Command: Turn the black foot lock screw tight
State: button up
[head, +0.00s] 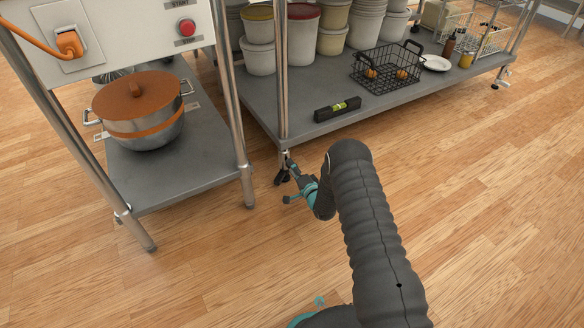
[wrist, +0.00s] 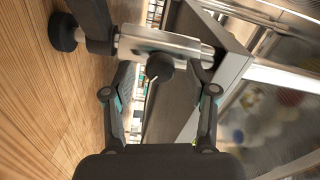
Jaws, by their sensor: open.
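The black foot lock screw (wrist: 160,68) shows in the wrist view as a dark round-headed knob with a short stem, set against the bright metal leg (wrist: 165,45). My gripper (wrist: 162,78) is open, with one finger on each side of the screw. I cannot tell whether either finger touches it. In the head view my gripper (head: 297,178) reaches the foot of the shelf's near leg (head: 284,158), low over the floor. The screw cannot be made out there.
The grey lower shelf (head: 260,85) overhangs the leg and holds a level (head: 337,109), a wire basket (head: 388,68) and several tubs. A stand with a lidded pot (head: 150,128) is at the left. The wooden floor (head: 490,200) is clear to the right.

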jog(key=v, duration=1.1)
jog(key=shift+w+d, duration=0.1)
